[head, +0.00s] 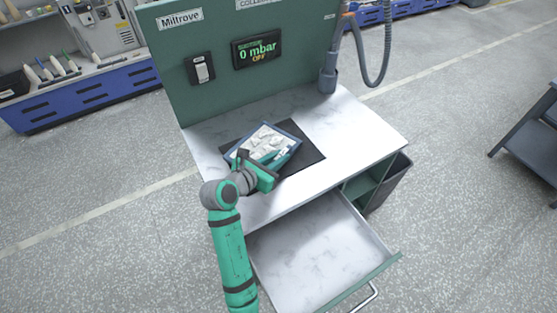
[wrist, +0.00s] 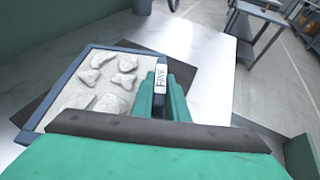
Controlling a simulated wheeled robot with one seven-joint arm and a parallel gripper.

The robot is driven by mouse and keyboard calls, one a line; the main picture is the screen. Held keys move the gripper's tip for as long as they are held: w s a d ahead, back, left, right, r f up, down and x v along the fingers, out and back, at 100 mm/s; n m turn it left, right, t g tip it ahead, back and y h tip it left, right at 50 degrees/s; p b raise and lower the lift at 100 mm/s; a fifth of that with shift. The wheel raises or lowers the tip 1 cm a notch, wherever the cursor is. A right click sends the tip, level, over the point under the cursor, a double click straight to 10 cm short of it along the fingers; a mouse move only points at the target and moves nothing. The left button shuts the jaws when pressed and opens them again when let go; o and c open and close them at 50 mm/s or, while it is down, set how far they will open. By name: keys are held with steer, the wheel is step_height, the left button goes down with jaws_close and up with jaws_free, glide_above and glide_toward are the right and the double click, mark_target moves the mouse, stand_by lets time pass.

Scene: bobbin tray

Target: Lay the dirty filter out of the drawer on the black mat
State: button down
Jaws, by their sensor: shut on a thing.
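The dirty filter (head: 266,141) is a blue-framed square panel with pale grey clumps on its face. It is over the black mat (head: 306,143) on the white worktop, turned at an angle to the mat. My gripper (head: 272,169) is shut on the near side of its frame. In the wrist view the filter (wrist: 64,78) fills the left, and my gripper's fingers (wrist: 163,92) close on its right edge by a small white label. I cannot tell whether the filter touches the mat. The drawer (head: 318,253) is pulled open and looks empty.
A green back panel (head: 225,62) with a switch and a display reading 0 mbar OFF stands behind the worktop. A grey hose (head: 327,78) hangs at its right end. The worktop (head: 352,128) is clear right of the mat. A dark bin (head: 390,185) stands at the right.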

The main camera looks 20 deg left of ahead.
steer(key=shift+w+f, duration=0.1)
steer(key=shift+f, duration=0.55)
steer(key=shift+d, duration=0.15)
steer(key=c, duration=1.7)
jaws_free()
steer(key=shift+f, duration=0.15)
steer(key=shift+a, duration=0.25)
steer(key=shift+r, duration=0.2)
steer(key=v, duration=1.2)
steer(key=shift+d, duration=0.1)
